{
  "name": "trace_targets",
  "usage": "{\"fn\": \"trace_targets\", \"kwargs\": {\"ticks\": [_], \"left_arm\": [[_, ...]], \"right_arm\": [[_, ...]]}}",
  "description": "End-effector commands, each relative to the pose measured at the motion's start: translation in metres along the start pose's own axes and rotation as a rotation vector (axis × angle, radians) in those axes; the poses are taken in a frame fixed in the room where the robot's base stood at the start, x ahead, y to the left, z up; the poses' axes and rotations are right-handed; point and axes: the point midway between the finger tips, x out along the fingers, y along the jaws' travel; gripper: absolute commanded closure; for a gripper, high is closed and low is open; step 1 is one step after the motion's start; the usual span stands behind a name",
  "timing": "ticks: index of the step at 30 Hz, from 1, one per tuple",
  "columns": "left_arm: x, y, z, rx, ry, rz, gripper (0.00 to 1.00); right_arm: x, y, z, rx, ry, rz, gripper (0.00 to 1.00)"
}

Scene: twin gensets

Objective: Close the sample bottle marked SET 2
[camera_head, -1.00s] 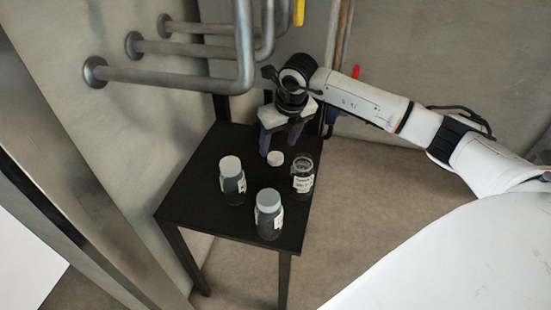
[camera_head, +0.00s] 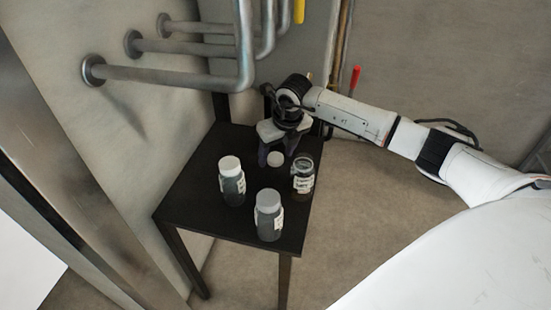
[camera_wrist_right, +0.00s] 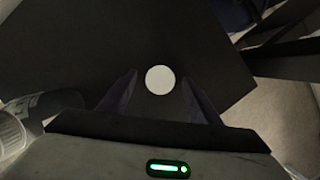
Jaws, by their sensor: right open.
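An open bottle (camera_head: 303,176) without a lid stands on the right side of the small black table; its label is too small to read surely. A loose white lid (camera_head: 275,159) lies on the table to its left. My right gripper (camera_head: 275,158) is low over the table with its fingers around the lid. In the right wrist view the lid (camera_wrist_right: 160,80) sits between the two spread fingertips, with gaps on both sides, so the gripper (camera_wrist_right: 160,92) is open and holds nothing. My left gripper is not in view.
Two bottles with lids on, one at the left (camera_head: 232,181) and one at the front (camera_head: 268,214), stand on the black table (camera_head: 190,205). Grey pipes (camera_head: 170,77) run along the wall behind.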

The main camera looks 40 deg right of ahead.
Motion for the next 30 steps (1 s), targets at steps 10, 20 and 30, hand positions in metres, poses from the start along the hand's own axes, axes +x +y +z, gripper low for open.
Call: {"fn": "trace_targets", "kwargs": {"ticks": [10, 20, 30], "left_arm": [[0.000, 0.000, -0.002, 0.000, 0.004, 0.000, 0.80], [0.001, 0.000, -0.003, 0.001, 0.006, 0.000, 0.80], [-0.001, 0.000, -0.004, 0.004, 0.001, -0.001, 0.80]], "right_arm": [[0.000, 0.000, 0.000, 0.000, 0.000, 0.000, 0.76], [-0.001, 0.000, 0.000, 0.001, 0.000, 0.000, 0.85], [-0.017, -0.007, -0.001, 0.002, 0.002, -0.003, 0.85]]}}
